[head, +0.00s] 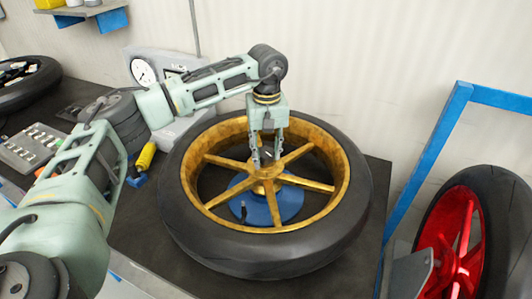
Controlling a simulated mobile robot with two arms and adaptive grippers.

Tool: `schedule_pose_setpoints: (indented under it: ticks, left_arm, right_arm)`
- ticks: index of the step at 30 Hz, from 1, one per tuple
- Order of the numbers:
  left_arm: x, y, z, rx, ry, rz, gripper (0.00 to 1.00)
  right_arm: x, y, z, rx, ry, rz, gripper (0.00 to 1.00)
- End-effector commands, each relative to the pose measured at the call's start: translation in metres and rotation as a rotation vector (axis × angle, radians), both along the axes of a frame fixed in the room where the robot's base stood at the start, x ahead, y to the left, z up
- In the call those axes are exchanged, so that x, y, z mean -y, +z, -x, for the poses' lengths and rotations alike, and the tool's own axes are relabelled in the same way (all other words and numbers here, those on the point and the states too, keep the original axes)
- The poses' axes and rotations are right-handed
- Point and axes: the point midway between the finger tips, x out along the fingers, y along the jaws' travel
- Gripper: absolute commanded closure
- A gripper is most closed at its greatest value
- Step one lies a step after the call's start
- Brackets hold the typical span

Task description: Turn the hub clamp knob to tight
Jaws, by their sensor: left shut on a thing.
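A wheel with gold spokes and a black tyre (270,248) lies flat on the dark bench top. A blue round plate (289,205) shows beneath its spokes. My left gripper (265,160) comes down from above over the wheel's centre, pointing downward. Its fingers are closed at the top of the gold hub (265,178). The clamp knob is hidden between the fingers or too small to make out, so I cannot tell its turn position. My right gripper is not in view.
A red wheel (462,240) stands by a blue frame (428,180) at right. Another tyre (38,83) lies far left.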

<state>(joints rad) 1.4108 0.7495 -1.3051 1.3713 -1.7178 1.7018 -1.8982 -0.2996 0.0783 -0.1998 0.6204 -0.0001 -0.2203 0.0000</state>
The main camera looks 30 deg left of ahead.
Motion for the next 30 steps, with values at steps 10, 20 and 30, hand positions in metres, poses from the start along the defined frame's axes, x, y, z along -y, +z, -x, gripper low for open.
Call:
schedule_pose_setpoints:
  ticks: [10, 20, 30]
  left_arm:
    - [0.0016, 0.0057, -0.0037, 0.018, -0.127, 0.005, 0.92]
    - [0.002, 0.0062, -0.0037, 0.018, -0.149, 0.005, 0.92]
    - [0.0021, 0.0056, -0.0034, 0.017, -0.149, 0.005, 0.53]
  right_arm:
    - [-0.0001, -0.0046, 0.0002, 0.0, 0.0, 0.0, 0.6]
    - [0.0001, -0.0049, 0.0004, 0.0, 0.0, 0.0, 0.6]
    - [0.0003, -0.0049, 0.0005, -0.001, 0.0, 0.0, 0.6]
